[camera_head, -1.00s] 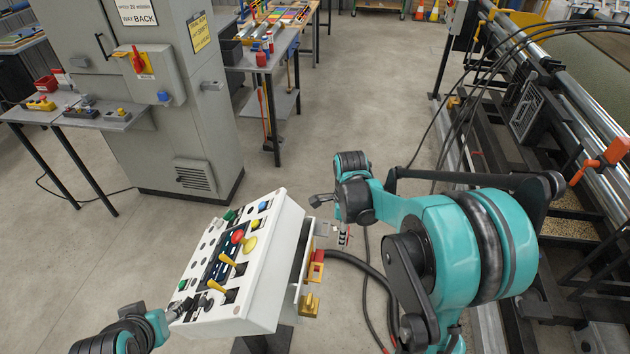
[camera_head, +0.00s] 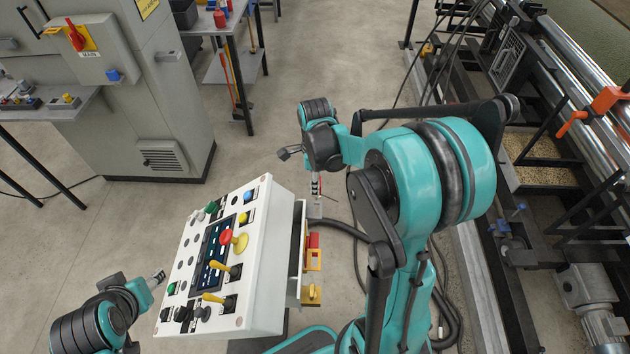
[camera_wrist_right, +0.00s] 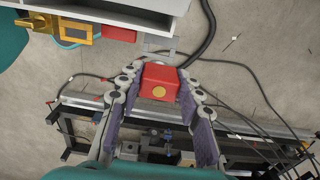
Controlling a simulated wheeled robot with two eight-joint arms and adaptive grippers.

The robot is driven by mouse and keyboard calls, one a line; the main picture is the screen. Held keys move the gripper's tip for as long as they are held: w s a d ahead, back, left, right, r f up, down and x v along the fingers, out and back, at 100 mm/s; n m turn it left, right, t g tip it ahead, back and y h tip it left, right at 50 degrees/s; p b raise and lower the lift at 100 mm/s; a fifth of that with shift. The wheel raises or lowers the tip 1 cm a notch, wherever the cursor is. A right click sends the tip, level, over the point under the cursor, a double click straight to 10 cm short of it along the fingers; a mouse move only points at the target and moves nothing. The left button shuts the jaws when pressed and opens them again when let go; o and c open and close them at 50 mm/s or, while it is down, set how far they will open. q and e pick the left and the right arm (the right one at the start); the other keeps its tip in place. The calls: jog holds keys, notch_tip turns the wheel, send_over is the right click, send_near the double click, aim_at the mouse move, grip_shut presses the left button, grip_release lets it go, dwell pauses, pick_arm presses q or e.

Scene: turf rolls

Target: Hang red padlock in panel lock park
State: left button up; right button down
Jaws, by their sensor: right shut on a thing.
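In the head view my right gripper (camera_head: 316,188) is just right of the white control panel (camera_head: 262,302), and the padlock is not clear there. The panel's side carries a red piece (camera_head: 314,240), an orange frame and a yellow lock (camera_head: 312,293). My left gripper (camera_head: 158,277) is at the panel's left; its opening is unclear.
A grey cabinet (camera_head: 175,110) with a red switch stands at the back left. Black cables (camera_head: 340,232) run on the floor near the panel. Roller machinery (camera_head: 540,120) stands on the right.

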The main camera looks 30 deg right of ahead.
jog(key=shift+f+b, duration=2.15)
jog(key=shift+f, duration=0.65)
jog(key=shift+f+b, duration=2.2)
jog(key=shift+f, duration=0.3)
jog(key=c, duration=1)
grip_release()
jog(key=shift+o, duration=0.2)
notch_tip(320, 180, up, 12)
jog(key=shift+r, duration=0.1)
jog(key=shift+s, duration=0.1)
